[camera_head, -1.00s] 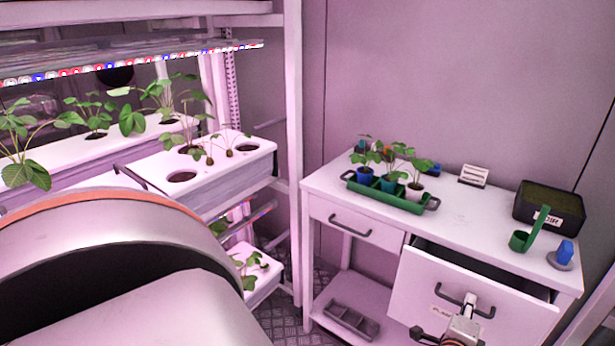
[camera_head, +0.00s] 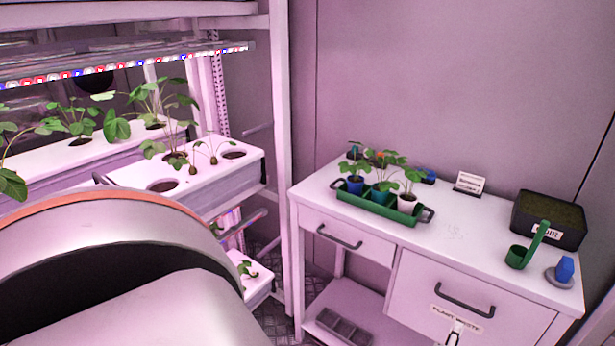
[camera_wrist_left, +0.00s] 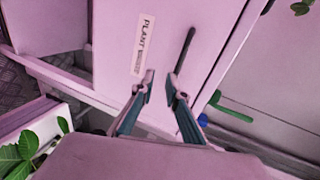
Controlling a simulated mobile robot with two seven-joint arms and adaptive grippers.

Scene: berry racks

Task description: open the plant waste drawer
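The plant waste drawer (camera_head: 425,292) is the wide right-hand drawer of the white desk, and its front looks flush with the desk. Its dark bar handle (camera_head: 465,299) sits above a label reading PLANT WASTE (camera_head: 457,319). In the left wrist view the handle (camera_wrist_left: 184,50) lies just beyond my fingertips, with the label (camera_wrist_left: 141,44) to its left. My left gripper (camera_head: 454,332) is at the bottom edge of the head view, below the handle. In the left wrist view its two fingers (camera_wrist_left: 162,89) stand apart with nothing between them. My right gripper is not in view.
A smaller drawer (camera_head: 338,230) is shut at the left. On the desktop (camera_head: 462,232) stand a green tray (camera_head: 370,208) of potted seedlings, a dark soil box (camera_head: 548,220), a green scoop (camera_head: 520,256) and a sign (camera_head: 469,184). Plant racks (camera_head: 190,187) stand left.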

